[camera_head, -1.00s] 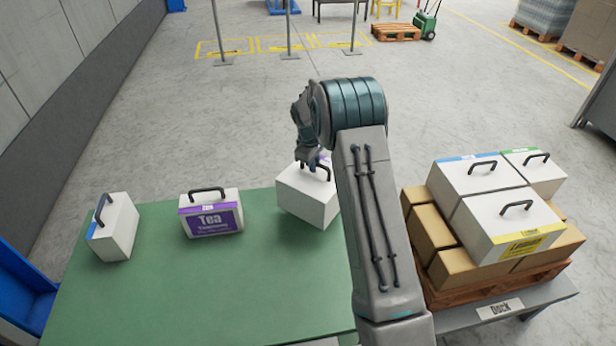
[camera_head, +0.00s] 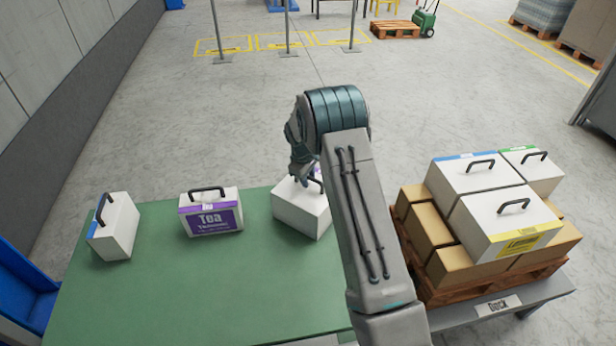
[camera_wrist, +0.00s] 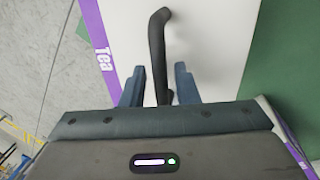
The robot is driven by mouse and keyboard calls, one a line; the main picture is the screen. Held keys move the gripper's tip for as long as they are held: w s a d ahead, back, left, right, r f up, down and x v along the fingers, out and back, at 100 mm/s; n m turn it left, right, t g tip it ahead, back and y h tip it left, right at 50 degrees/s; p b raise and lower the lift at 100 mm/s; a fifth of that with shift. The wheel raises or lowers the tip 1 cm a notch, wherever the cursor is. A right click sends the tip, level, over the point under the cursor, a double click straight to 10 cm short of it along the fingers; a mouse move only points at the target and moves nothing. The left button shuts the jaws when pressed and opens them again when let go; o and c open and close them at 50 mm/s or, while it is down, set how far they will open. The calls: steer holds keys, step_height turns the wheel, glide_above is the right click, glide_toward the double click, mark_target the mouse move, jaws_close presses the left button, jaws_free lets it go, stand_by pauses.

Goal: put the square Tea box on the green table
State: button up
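The white box under my gripper (camera_wrist: 159,80) has a dark handle (camera_wrist: 158,40) and a purple strip reading "Tea" in the wrist view. In the head view this Tea box (camera_head: 301,213) sits at the back right of the green table (camera_head: 190,295), apparently resting on it. My gripper is at its top in the head view (camera_head: 304,176), partly hidden by my wrist. In the wrist view its two fingers stand on either side of the handle, with a gap to each side. It is open around the handle.
At right, several handled white boxes, one labelled yellow (camera_head: 508,222), sit on brown cartons (camera_head: 465,270) on a pallet. The table's front is clear.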

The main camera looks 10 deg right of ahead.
steer(key=shift+r, duration=0.15)
steer(key=s+r+m+b, duration=0.1)
steer(key=s+r, duration=0.3)
steer(key=r, duration=0.5)
steer(key=s+r+m, duration=0.1)
steer(key=s+r, duration=0.3)
steer(key=r, duration=0.6)
steer(key=s+r+m, duration=0.2)
steer(key=s+m, duration=0.1)
steer(key=s, duration=1.2)
steer(key=s+r+m+t+y, duration=0.1)
steer(key=s+r+m, duration=0.2)
steer(key=s, duration=1.3)
steer(key=shift+s+m+y, duration=0.2)
steer(key=shift+m+y, duration=0.1)
steer(key=shift+m, duration=0.3)
